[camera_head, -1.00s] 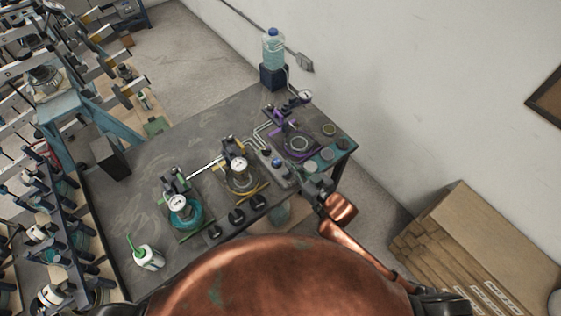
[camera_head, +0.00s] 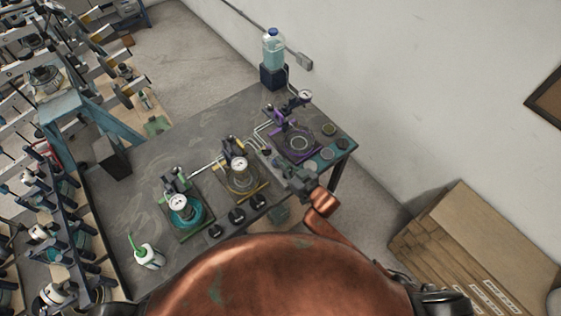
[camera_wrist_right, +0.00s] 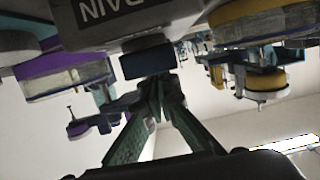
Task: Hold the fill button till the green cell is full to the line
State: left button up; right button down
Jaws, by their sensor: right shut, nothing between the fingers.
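The green cell (camera_head: 196,214) stands at the left of the row on the bench, with a round white gauge above it and teal inside. Its fill line and level are too small to read. My right gripper (camera_head: 285,173) is shut and empty over the control box at the bench's front right. In the right wrist view its closed fingertips (camera_wrist_right: 160,88) are at a blue button (camera_wrist_right: 148,62), beside a dark plate with part of the word DRAIN (camera_wrist_right: 112,10). I cannot tell whether they touch it. No fill label shows. My left gripper is not in view.
A yellow cell (camera_head: 243,184) and a purple cell (camera_head: 296,146) stand to the right of the green one. Several dark knobs (camera_head: 237,215) line the front edge. A water bottle (camera_head: 273,50) stands at the back.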

notch_tip(320, 180, down, 3)
jog(key=shift+r+b, duration=0.2)
jog(key=shift+b, duration=0.3)
jog(key=shift+s+f, duration=0.1)
jog(key=shift+s, duration=0.05)
jog(key=shift+s+d+f, duration=0.1)
jog(key=shift+f, duration=0.2)
dwell(0.4)
dwell(3.6)
notch_tip(320, 180, up, 6)
jog(key=p, duration=0.4)
jog(key=shift+f+p, duration=0.2)
jog(key=shift+p, duration=0.2)
jog(key=b+v, duration=0.1)
jog(key=v, duration=0.8)
jog(key=shift+s+r+b, duration=0.2)
jog(key=shift+b, duration=0.1)
jog(key=shift+d, duration=0.1)
